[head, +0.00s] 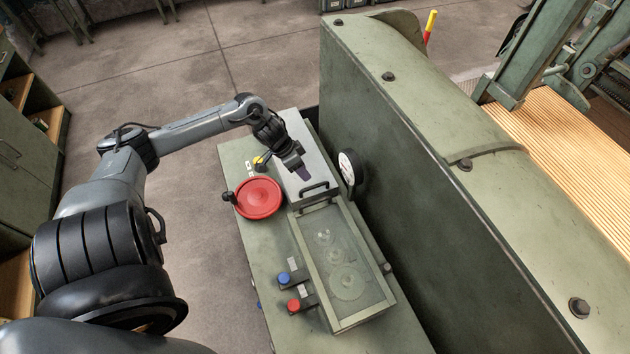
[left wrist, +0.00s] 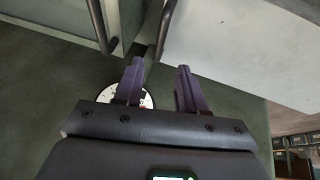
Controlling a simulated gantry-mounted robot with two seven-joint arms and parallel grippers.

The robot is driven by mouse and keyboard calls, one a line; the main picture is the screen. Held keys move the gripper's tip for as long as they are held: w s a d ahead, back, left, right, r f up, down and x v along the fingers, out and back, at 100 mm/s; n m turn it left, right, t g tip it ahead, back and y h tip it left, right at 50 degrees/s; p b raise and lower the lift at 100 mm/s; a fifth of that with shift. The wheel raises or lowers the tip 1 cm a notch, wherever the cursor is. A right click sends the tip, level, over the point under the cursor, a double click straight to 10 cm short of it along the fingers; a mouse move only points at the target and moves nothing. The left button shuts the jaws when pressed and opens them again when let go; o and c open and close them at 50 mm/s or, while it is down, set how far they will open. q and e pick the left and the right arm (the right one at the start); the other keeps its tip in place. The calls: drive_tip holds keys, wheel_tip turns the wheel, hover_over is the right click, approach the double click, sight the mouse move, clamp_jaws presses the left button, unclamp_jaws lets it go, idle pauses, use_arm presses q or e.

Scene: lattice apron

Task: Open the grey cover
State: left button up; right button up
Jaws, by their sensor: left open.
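The grey cover (head: 311,150) is a light grey box lid on the green bench, against the tall green machine housing. It looks shut. A black bar handle (head: 315,189) sits at its near end. My left gripper (head: 302,173) is above the cover, close to the handle, with its jaws open and nothing between them. In the left wrist view, the two purple fingers (left wrist: 160,88) point toward two dark handle bars, and the pale cover (left wrist: 225,50) fills the upper right. I cannot tell if the fingers touch the handle. My right gripper is not in view.
A framed, see-through lid (head: 345,262) with round parts beneath lies nearer me. A red handwheel (head: 258,198), blue knob (head: 284,278) and red knob (head: 294,305) are on the left. A round white gauge (head: 347,167) is on the housing (head: 420,170) side, close right of the cover.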

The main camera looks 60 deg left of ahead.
use_arm(q)
drive_tip(key=b, duration=0.1)
hover_over(313, 182)
drive_tip(key=s+d, duration=0.2)
drive_tip(key=d, duration=0.1)
drive_tip(key=f, duration=0.7)
drive_tip(key=shift+d+f, duration=0.1)
drive_tip(key=shift+d, duration=0.1)
clamp_jaws()
